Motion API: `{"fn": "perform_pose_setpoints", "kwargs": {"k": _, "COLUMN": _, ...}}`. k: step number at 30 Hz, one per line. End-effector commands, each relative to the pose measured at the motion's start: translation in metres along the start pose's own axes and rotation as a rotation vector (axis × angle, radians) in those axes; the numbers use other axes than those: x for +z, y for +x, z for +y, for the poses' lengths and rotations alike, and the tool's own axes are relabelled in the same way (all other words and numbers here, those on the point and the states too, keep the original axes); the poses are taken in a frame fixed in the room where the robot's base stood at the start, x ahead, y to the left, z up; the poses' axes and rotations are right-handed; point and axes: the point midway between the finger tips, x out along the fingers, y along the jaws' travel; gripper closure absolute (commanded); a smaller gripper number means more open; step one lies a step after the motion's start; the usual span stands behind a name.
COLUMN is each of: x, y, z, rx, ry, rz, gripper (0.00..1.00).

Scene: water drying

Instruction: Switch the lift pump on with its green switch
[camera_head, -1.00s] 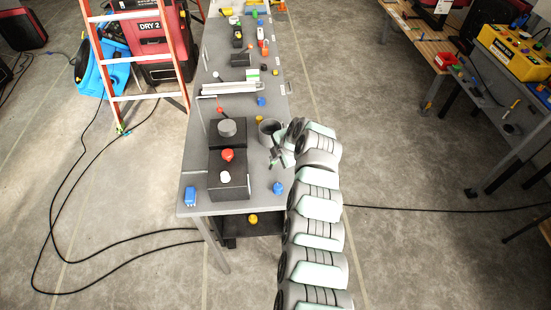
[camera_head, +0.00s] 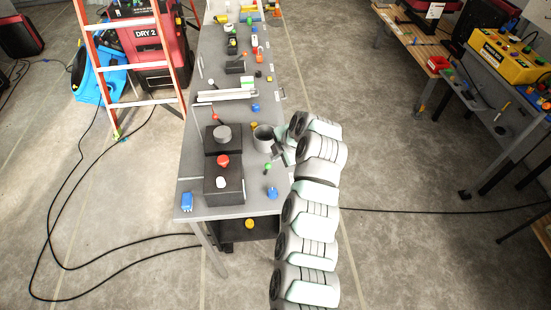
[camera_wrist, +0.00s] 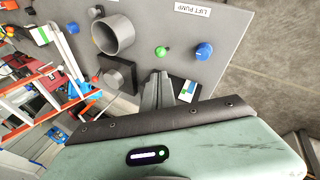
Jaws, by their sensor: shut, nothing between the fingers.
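The green switch (camera_head: 268,167) is a small round knob on the grey table top, between the grey cup (camera_head: 263,139) and a blue knob (camera_head: 272,193). In the wrist view the green switch (camera_wrist: 160,51) sits near the "LIFT PUMP" label (camera_wrist: 192,8), with the blue knob (camera_wrist: 204,51) beside it. My gripper (camera_head: 280,151) is at the table's right edge, close to the cup and the switch. In the wrist view my gripper (camera_wrist: 158,76) is shut and empty, its tips apart from the green switch in the picture. I cannot tell the switch's setting.
A black box with a red knob (camera_head: 223,161) and a white knob (camera_head: 221,182) stands left of the switch. A grey round knob (camera_head: 222,132) is behind it. An orange ladder (camera_head: 172,45) stands left of the table.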

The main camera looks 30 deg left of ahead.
Motion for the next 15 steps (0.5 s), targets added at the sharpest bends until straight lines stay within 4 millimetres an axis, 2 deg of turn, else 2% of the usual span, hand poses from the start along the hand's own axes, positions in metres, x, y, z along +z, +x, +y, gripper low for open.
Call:
{"fn": "perform_pose_setpoints", "kwargs": {"k": 6, "x": -0.003, "y": -0.015, "z": 0.004, "rx": 0.000, "ry": -0.003, "rz": 0.000, "gripper": 1.00}}
{"fn": "perform_pose_setpoints", "kwargs": {"k": 15, "x": -0.003, "y": -0.018, "z": 0.004, "rx": 0.000, "ry": -0.003, "rz": 0.000, "gripper": 1.00}}
